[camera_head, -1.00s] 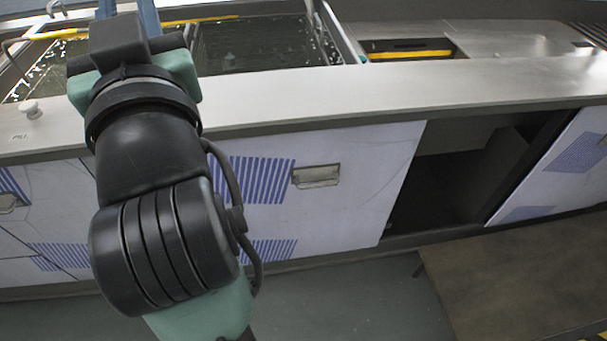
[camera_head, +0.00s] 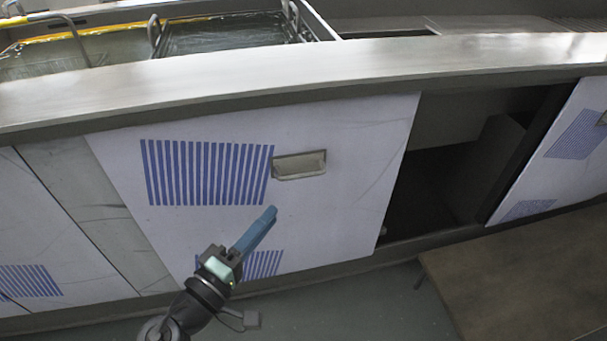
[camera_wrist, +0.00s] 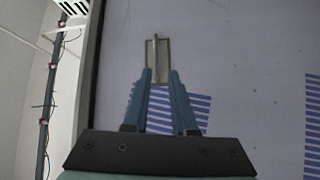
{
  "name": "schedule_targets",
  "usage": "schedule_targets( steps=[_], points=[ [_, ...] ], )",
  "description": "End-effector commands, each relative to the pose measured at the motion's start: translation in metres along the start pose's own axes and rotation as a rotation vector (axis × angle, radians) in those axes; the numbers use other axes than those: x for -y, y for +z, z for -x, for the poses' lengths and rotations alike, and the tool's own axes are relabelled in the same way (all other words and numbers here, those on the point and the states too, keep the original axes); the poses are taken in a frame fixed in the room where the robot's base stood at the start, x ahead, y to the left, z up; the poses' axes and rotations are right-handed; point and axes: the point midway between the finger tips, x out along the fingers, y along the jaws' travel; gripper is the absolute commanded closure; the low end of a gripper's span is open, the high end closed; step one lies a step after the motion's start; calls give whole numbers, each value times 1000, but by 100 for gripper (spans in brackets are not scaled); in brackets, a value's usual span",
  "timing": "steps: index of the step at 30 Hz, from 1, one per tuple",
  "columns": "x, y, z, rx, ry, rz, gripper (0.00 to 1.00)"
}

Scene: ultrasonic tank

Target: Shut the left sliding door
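The left sliding door (camera_head: 345,125) is a white panel with blue stripe patches and a recessed metal handle (camera_head: 300,166). A dark opening (camera_head: 445,160) lies between its right edge and the right door, so it stands partly open. My gripper (camera_head: 270,214) is in front of the door, below and left of the handle in the head view. In the wrist view the blue fingers (camera_wrist: 158,78) are apart, and the handle (camera_wrist: 158,50) shows between and beyond their tips. The fingers appear empty; contact with the handle cannot be told.
A metal counter edge (camera_head: 200,88) runs above the doors, with the tank (camera_head: 215,38) behind it. The right door (camera_head: 565,140) is beyond the opening. A brown platform (camera_head: 510,280) stands low at the right. Grey floor (camera_head: 385,300) is clear between it and my arm.

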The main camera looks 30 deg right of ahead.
Motion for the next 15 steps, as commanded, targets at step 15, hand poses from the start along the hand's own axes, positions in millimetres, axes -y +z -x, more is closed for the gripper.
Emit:
schedule_targets(
  steps=[15],
  points=[
    [-3,1,-54,-7,66,59,75]
  ],
)
